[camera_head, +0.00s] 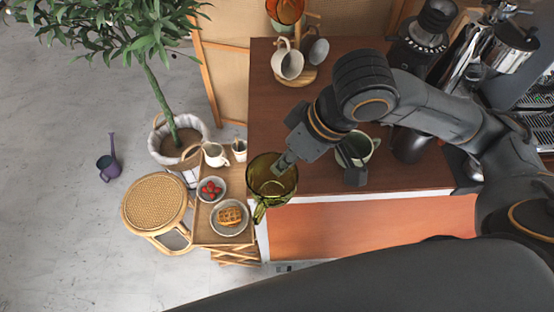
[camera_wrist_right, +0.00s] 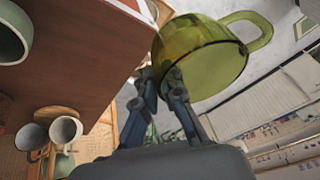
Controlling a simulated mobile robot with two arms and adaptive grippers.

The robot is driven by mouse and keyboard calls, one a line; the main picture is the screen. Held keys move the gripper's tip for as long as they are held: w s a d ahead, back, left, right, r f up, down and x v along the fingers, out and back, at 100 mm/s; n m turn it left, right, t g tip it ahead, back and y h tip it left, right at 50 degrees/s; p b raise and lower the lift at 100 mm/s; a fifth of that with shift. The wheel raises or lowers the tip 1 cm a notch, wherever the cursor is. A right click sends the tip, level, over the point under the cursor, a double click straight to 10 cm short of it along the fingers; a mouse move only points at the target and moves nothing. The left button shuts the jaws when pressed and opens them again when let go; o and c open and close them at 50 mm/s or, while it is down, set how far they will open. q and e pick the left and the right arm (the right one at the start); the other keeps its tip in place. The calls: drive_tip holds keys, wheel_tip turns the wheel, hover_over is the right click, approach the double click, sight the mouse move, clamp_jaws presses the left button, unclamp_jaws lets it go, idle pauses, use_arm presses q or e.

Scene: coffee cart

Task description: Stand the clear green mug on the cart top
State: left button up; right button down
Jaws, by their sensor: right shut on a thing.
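The clear green mug (camera_head: 264,188) is in my right gripper (camera_head: 284,166), at the front left corner of the dark brown cart top (camera_head: 315,180) in the head view. Its open mouth faces the head camera and its handle points toward the front. In the right wrist view, the mug (camera_wrist_right: 212,68) sits at the fingertips (camera_wrist_right: 162,82), which are shut on its wall, and floor shows beyond it. The cart top (camera_wrist_right: 75,60) is to its left there. The mug's height over the cart top is hard to tell. My left gripper is not in view.
A pale green mug (camera_head: 370,150) stands on the cart top, partly behind my right arm. A mug tree (camera_head: 308,72) stands at the back, a grinder (camera_head: 425,35) back right. A small wooden table (camera_head: 205,228) with waffle and strawberries is left. The cart top's left middle is clear.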

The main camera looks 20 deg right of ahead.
drive_tip(key=w+d+f, duration=0.1)
drive_tip(key=w+f, duration=0.2)
drive_tip(key=w, duration=0.1)
drive_tip(key=w+d+f+p, duration=0.1)
drive_tip(key=w+d+f, duration=0.1)
drive_tip(key=w+f, duration=0.1)
drive_tip(key=w+d+f+p, duration=0.1)
drive_tip(key=w+f, duration=0.2)
drive_tip(key=w, duration=0.2)
drive_tip(key=shift+w+d+f, duration=0.25)
drive_tip(key=shift+w+d, duration=0.05)
drive_tip(key=shift+w, duration=0.05)
wheel_tip(320, 180, down, 2)
drive_tip(key=shift+w+f+p, duration=0.1)
drive_tip(key=shift+p, duration=0.5)
drive_tip(key=shift+f, duration=0.55)
drive_tip(key=c, duration=1.5)
unclamp_jaws()
drive_tip(key=shift+o, duration=0.2)
